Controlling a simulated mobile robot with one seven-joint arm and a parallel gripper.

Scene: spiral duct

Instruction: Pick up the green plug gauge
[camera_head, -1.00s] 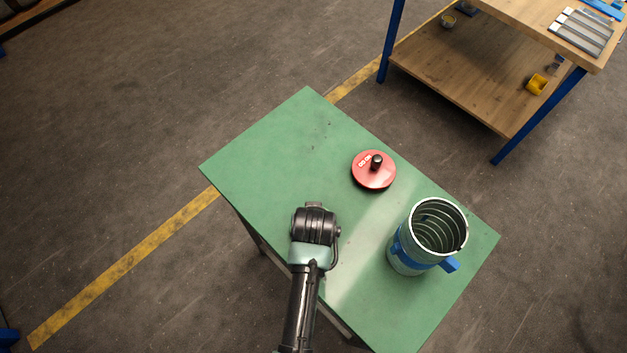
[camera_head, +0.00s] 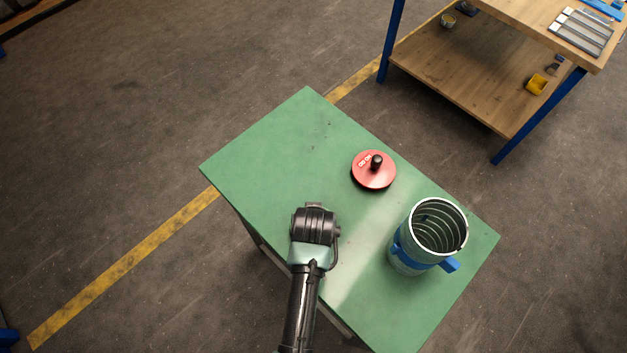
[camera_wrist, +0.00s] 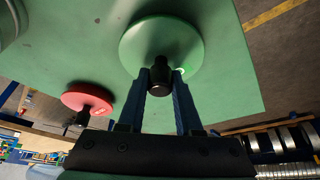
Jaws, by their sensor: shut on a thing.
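The green plug gauge (camera_wrist: 142,47) is a round green disc with a black knob handle (camera_wrist: 160,78). In the wrist view it is at the upper middle, over the green tabletop. My gripper (camera_wrist: 160,84) has its two blue-grey fingers shut on the black knob, one on each side. I cannot tell whether the disc still touches the table. In the head view my arm's wrist (camera_head: 315,228) is over the table's left part and hides the gauge and my fingers.
A red disc gauge (camera_head: 374,170) with a black knob lies on the green table (camera_head: 290,140). A ribbed metal duct (camera_head: 436,232) with a blue clamp stands upright at the table's right. A wooden workbench (camera_head: 470,75) with blue legs stands at the upper right.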

